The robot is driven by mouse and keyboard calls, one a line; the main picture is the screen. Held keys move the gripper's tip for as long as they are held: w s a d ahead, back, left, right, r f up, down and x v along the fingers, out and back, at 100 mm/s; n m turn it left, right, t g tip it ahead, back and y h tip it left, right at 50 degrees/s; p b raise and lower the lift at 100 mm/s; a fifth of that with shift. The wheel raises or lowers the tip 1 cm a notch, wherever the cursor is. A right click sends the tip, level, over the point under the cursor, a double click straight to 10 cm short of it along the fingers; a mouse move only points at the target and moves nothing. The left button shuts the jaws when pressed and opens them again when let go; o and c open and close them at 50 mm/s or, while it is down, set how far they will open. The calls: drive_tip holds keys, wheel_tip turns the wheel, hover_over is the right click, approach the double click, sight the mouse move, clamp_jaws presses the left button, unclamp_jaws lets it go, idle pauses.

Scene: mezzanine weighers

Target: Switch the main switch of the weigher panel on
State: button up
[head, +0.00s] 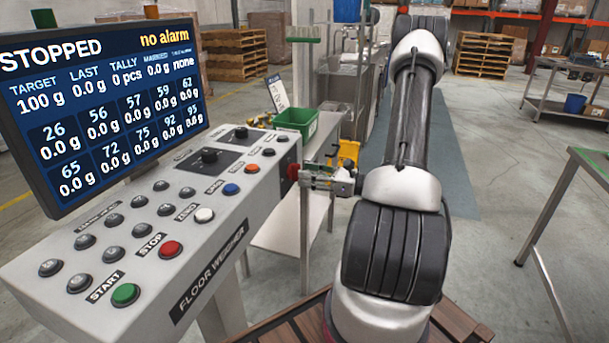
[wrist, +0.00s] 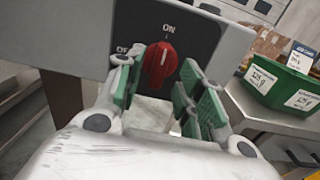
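The main switch (wrist: 160,62) is a red rotary knob on a dark plate at the end of the weigher panel (wrist: 62,35). In the wrist view its grip stands nearly upright, its white mark towards ON, with OFF to the left. In the head view the red knob (head: 292,172) shows at the right end of the panel (head: 215,250). My gripper (wrist: 158,80) is open in front of the knob, a green-padded finger on each side. Gaps show between the pads and the knob. In the head view my gripper (head: 320,178) is small and partly hidden.
The lit screen (head: 105,105) reads STOPPED and no alarm. Buttons, including green START (head: 125,294) and red STOP (head: 170,249), cover the panel top. A green bin (wrist: 280,85) stands on a table right of the switch. Open floor lies right of my arm.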

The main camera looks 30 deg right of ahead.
drive_tip(key=v, duration=1)
drive_tip(key=s+a+f+n+g+y, duration=0.1)
drive_tip(key=s+a+n+g, duration=0.25)
drive_tip(key=s+g, duration=0.2)
drive_tip(key=s+a+f+n+g, duration=0.1)
drive_tip(key=s+a+n+g, duration=0.25)
drive_tip(key=s, duration=0.25)
drive_tip(key=s+r+n+g+h, duration=0.55)
drive_tip(key=r+n+g, duration=0.2)
drive_tip(key=n, duration=0.35)
drive_tip(key=w+a+r+n+t+h, duration=0.1)
drive_tip(key=a+r+n+t+h, duration=0.2)
drive_tip(key=r+n, duration=0.2)
drive_tip(key=w+a+r+n+t+h, duration=0.1)
drive_tip(key=a+r+n+t+h, duration=0.2)
drive_tip(key=r, duration=0.8)
drive_tip(key=n, duration=0.2)
drive_tip(key=shift+w+a+n+t, duration=0.15)
drive_tip(key=shift+a+n+t, duration=0.15)
drive_tip(key=shift+a+t, duration=0.1)
